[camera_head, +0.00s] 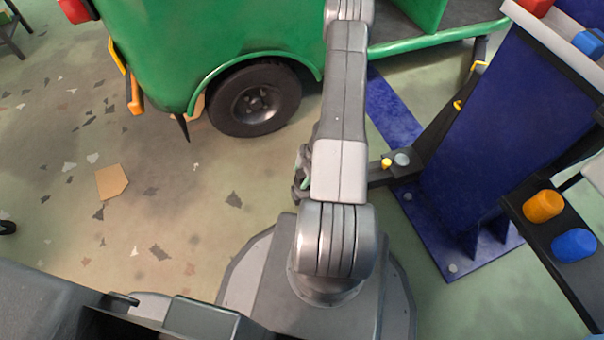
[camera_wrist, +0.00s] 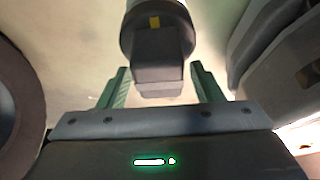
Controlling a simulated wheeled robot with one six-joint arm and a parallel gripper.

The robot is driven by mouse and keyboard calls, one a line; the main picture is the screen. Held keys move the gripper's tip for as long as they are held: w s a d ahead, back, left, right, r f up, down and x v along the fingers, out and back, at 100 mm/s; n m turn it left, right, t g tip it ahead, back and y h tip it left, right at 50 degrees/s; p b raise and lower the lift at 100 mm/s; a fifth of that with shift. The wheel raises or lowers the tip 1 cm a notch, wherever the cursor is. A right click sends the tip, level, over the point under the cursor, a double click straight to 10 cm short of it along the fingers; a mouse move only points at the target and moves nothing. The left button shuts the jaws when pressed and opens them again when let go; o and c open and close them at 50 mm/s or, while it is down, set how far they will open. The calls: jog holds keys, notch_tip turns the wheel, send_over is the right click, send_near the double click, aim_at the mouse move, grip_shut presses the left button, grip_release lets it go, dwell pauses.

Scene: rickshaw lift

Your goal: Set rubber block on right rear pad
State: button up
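My gripper (camera_wrist: 162,86) is open in the wrist view, its two green fingers apart. A dark grey block (camera_wrist: 158,70), which looks like the rubber block, lies between and beyond the fingertips, with gaps showing on both sides. It adjoins a dark round part with a yellow mark (camera_wrist: 155,22), which looks like the lift arm's pad; whether the block rests on it I cannot tell. In the head view my arm hides the block and the end of the dark lift arm (camera_head: 377,174). Only a bit of my gripper (camera_head: 301,184) shows left of my forearm.
The green rickshaw (camera_head: 200,50) stands at the back, its rear wheel (camera_head: 256,98) near my arm. The blue lift column (camera_head: 505,110) is at right. A dark shelf with an orange peg (camera_head: 543,206) and a blue peg (camera_head: 574,245) is at lower right. Floor at left is mostly open.

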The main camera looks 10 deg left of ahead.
jog(key=p+v, duration=0.7)
jog(key=v, duration=0.5)
jog(key=shift+p, duration=0.3)
jog(key=shift+w, duration=0.1)
jog(key=b+x, duration=0.7)
jog(key=x, duration=0.5)
jog(key=shift+b, duration=0.4)
jog(key=shift+r, duration=0.15)
jog(key=shift+r, duration=0.1)
